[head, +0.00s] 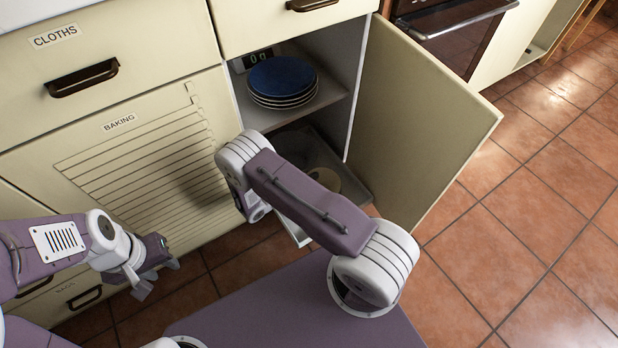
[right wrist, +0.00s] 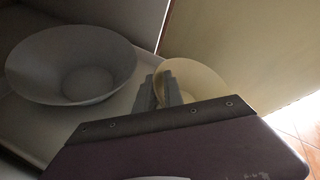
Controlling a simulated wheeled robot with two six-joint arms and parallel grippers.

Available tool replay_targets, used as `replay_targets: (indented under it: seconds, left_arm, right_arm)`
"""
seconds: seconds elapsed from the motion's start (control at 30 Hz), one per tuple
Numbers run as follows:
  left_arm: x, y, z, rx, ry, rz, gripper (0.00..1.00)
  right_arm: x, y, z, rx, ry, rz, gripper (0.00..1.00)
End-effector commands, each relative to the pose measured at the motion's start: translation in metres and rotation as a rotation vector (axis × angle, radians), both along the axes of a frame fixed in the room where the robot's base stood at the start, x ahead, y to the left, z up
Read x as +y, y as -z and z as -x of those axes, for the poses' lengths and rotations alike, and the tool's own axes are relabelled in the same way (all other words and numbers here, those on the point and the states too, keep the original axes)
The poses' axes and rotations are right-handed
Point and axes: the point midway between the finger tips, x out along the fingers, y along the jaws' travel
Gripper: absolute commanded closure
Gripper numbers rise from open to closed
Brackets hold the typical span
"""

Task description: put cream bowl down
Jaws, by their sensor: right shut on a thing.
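The cream bowl (right wrist: 198,78) is in the right wrist view, right of centre, with its lower part hidden behind my wrist. My right gripper (right wrist: 163,90) is shut on it at its left side. The bowl is at the lower shelf of the open cupboard; I cannot tell whether it touches the shelf. In the head view a small part of the cream bowl (head: 326,180) shows beyond my right arm, which hides the right gripper. My left gripper (head: 157,277) is empty, its fingers apart, in front of the lower drawers.
A larger grey-white bowl (right wrist: 72,62) stands left of the cream bowl on the lower shelf (right wrist: 122,108). Stacked plates, a blue one (head: 282,76) on top, sit on the upper shelf (head: 327,108). The open cupboard door (head: 420,120) stands close on the right.

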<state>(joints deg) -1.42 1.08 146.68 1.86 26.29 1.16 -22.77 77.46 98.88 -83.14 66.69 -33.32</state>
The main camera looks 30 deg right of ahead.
Motion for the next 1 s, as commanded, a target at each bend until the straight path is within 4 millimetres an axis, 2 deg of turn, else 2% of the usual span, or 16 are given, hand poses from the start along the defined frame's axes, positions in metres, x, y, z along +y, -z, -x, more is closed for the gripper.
replay_targets:
  seconds: [0.4,0.43,0.47,0.77,0.9,1.0]
  left_arm:
    - [0.000,0.007,0.000,0.000,0.000,0.000,0.64]
    - [0.000,0.007,0.000,0.000,0.000,0.000,0.64]
    - [0.000,0.007,0.000,0.000,0.000,0.000,0.64]
    - [0.000,0.006,0.000,0.000,0.000,0.000,0.64]
    - [0.000,-0.008,0.000,0.000,0.000,0.000,0.64]
    - [0.000,-0.026,0.000,0.000,0.000,0.000,0.64]
  right_arm:
    - [0.000,0.010,0.000,0.000,0.000,0.000,1.00]
    - [0.000,0.011,0.000,0.000,0.000,0.000,0.82]
    - [0.000,0.011,0.000,0.000,0.000,0.000,0.78]
    - [0.000,0.010,0.000,0.000,0.000,-0.001,0.78]
    - [0.001,-0.009,0.000,0.000,0.000,-0.001,0.78]
    - [0.025,-0.021,0.007,-0.001,-0.007,-0.001,0.78]
